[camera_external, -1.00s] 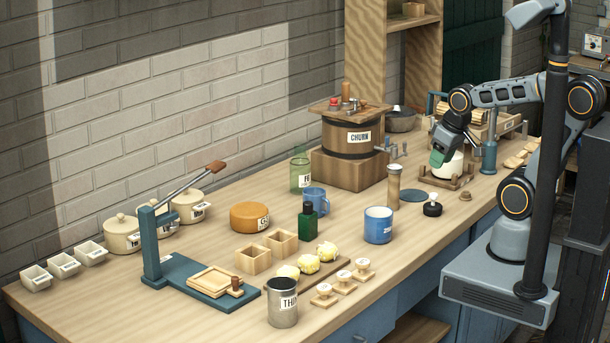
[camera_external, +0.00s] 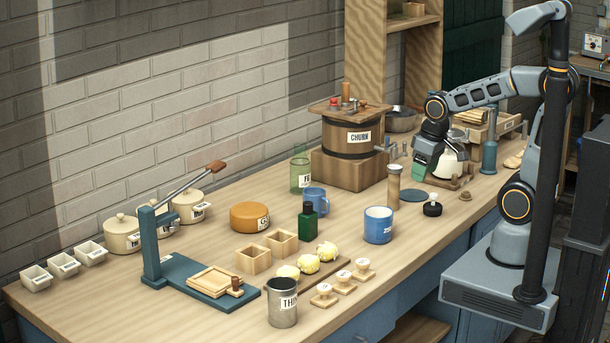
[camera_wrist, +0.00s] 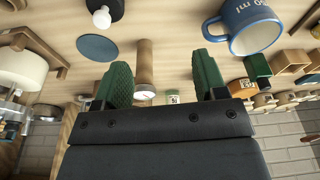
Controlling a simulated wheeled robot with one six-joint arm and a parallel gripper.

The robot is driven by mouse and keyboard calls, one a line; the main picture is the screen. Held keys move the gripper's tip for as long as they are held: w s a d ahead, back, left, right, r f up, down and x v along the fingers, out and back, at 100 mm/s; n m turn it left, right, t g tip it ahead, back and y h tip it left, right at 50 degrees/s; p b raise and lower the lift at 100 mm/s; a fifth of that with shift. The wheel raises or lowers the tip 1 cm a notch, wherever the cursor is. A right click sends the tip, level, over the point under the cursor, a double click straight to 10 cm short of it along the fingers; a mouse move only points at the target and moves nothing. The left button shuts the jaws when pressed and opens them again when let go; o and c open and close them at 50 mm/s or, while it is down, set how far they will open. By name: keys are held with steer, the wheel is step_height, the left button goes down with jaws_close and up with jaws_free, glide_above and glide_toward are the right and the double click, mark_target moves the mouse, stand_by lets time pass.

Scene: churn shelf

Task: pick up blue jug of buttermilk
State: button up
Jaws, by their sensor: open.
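A blue mug-shaped jug (camera_external: 378,225) with pale lettering stands upright right of the middle of the counter. The wrist view shows a blue jug (camera_wrist: 243,32) with a white rim and "ml" lettering at the upper right. A second, smaller blue mug (camera_external: 316,199) stands further back, beside the green bottle. I cannot tell from the lettering which holds buttermilk. My gripper (camera_external: 422,172) is above the back right of the counter, apart from both. In the wrist view my gripper (camera_wrist: 163,80) is open and empty, its green fingers spread wide.
A wooden cylinder (camera_external: 393,187) stands between my gripper and the larger jug; a blue disc (camera_external: 411,195) and a black-based white knob (camera_external: 432,207) are near. The churn (camera_external: 348,150) stands behind. Bare counter lies around the larger jug.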

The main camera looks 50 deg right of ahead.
steer(key=w+a+n, duration=0.4)
steer(key=w, duration=0.3)
steer(key=w+a+n+g+b, duration=0.1)
steer(key=w+a+n, duration=0.2)
steer(key=w, duration=0.4)
steer(key=w+a+n+g+b, duration=0.1)
steer(key=w+a+n, duration=0.3)
steer(key=w+a, duration=0.2)
steer(key=shift+w+f+n, duration=0.15)
steer(key=shift+w+f, duration=0.05)
steer(key=shift+w, duration=0.3)
steer(key=shift+w+f+n, duration=0.15)
steer(key=shift+w, duration=0.35)
step_height(320, 180, up, 2)
steer(key=n, duration=0.3)
glide_above(318, 205)
steer(key=s+d, duration=0.1)
steer(key=s, duration=0.1)
step_height(318, 205, down, 7)
steer(key=shift+w+r+b, duration=0.1)
steer(key=shift+b, duration=0.35)
steer(key=shift+w+f, duration=0.1)
steer(key=shift+f, duration=3.1)
steer(key=shift+c, duration=0.3)
steer(key=c, duration=1.1)
